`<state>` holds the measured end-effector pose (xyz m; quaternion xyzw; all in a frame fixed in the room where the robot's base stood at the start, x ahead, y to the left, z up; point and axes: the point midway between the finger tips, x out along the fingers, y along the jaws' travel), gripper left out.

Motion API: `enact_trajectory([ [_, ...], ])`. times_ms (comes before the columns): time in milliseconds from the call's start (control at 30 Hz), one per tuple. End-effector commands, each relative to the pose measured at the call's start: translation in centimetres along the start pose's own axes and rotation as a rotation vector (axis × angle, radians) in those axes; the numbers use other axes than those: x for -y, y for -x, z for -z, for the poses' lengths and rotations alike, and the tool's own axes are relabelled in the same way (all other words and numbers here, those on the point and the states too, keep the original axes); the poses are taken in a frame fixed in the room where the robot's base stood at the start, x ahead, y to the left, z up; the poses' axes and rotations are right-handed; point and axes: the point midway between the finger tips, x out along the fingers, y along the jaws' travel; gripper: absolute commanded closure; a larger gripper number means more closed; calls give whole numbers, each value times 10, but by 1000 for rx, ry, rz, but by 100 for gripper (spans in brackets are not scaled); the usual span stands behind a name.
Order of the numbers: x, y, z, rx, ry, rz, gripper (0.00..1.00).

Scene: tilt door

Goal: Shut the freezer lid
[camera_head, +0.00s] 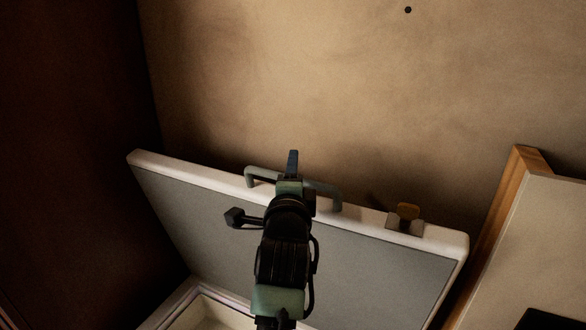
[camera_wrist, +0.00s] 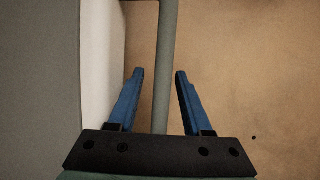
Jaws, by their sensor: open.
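The freezer lid (camera_head: 330,255) stands raised and tilted back, its grey inner face towards me and a pale rim around it. A green bar handle (camera_head: 325,190) is fixed on the lid's top edge. My gripper (camera_head: 292,160) is at that edge, in front of part of the handle. In the wrist view the blue fingers of my gripper (camera_wrist: 158,75) are open, with the handle bar (camera_wrist: 165,60) running between them and a gap visible on each side. The lid's pale edge (camera_wrist: 100,60) is left of the fingers. The freezer body (camera_head: 205,312) shows only partly at the bottom.
A brown latch-like piece (camera_head: 407,213) sits on the lid's edge, right of the handle. A tan wall (camera_head: 330,80) is behind the lid. A wood-edged panel (camera_head: 505,200) stands close on the right, and a dark surface (camera_head: 70,150) on the left.

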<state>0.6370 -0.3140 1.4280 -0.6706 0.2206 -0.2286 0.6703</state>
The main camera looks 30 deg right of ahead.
Motion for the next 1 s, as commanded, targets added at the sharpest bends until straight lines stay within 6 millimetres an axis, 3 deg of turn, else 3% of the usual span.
enact_trajectory([
  [133,0,0,0,0,0,0,52],
  [400,0,0,0,0,0,0,100],
  [1000,0,0,0,0,0,0,100],
])
